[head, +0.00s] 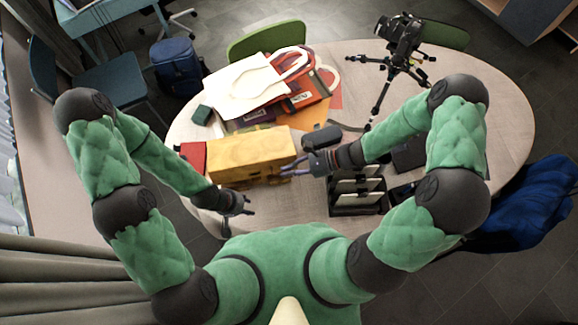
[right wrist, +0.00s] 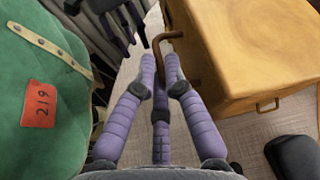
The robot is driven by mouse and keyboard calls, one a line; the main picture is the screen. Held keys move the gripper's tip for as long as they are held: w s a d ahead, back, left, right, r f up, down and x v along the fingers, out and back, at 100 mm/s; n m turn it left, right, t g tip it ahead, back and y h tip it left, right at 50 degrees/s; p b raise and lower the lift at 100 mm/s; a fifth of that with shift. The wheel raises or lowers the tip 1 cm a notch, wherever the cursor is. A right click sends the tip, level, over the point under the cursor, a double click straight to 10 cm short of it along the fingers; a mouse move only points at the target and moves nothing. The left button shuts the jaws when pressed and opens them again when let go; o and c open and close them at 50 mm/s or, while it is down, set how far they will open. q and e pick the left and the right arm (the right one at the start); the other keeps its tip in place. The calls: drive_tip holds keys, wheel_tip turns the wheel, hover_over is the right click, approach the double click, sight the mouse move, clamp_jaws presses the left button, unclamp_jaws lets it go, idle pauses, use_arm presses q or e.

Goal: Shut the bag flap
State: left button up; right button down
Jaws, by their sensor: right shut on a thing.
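The tan-yellow leather bag (head: 250,152) stands on the round table, left of its middle. It also fills the upper right of the right wrist view (right wrist: 245,45). Whether its flap lies closed is not clear from these views. My right gripper (head: 290,167) is at the bag's right end in the head view. Its purple fingers are shut on a brown curved loop (right wrist: 168,37) beside the bag; the grip itself is partly hidden by the fingers. My left gripper (head: 243,208) is empty, with its fingers apart, near the table's front edge below the bag.
A dark file rack (head: 358,193) stands right of the bag. A dark rounded case (head: 321,138) lies close to my right gripper. A white tote bag (head: 245,88) and papers lie behind. A camera tripod (head: 385,75) stands at the back right.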

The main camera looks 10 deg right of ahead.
drive_tip(key=shift+s+f+b, duration=0.2)
drive_tip(key=shift+f+b, duration=0.4)
drive_tip(key=shift+f, duration=0.6)
drive_tip(key=c, duration=1.4)
unclamp_jaws()
wheel_tip(320, 180, up, 10)
